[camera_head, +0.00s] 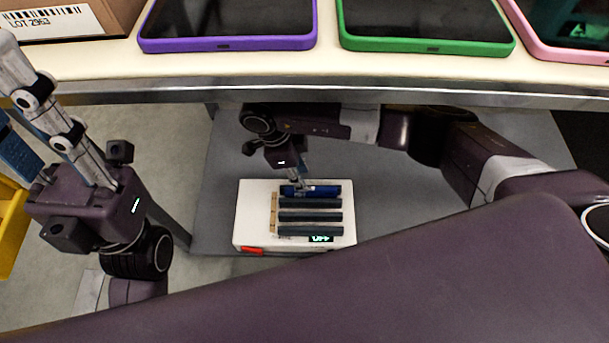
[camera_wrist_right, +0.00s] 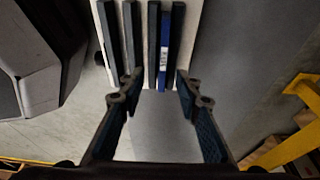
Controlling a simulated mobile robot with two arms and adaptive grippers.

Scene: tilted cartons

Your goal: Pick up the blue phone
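The blue phone (camera_wrist_right: 164,50) stands on edge in a slot between dark dividers of a white rack (camera_head: 245,215), which sits on the grey lower surface. In the head view its blue side (camera_head: 325,189) shows at the rack's far slot. My right gripper (camera_head: 302,186) is over that far end of the rack. In the right wrist view my right gripper (camera_wrist_right: 157,82) is open, with the phone's end between and just beyond its fingertips; it does not grip it. My left gripper (camera_head: 20,105) is raised at the left, seemingly open and empty, with its tips partly out of view.
Above is a cream tabletop (camera_head: 330,66) with a metal edge, holding a purple-cased (camera_head: 225,43), a green-cased (camera_head: 430,45) and a pink-cased phone (camera_head: 560,51), plus a labelled carton (camera_head: 100,15). The rack has a red switch (camera_head: 252,250) and an "OFF" display. A yellow object (camera_head: 10,225) is at the left.

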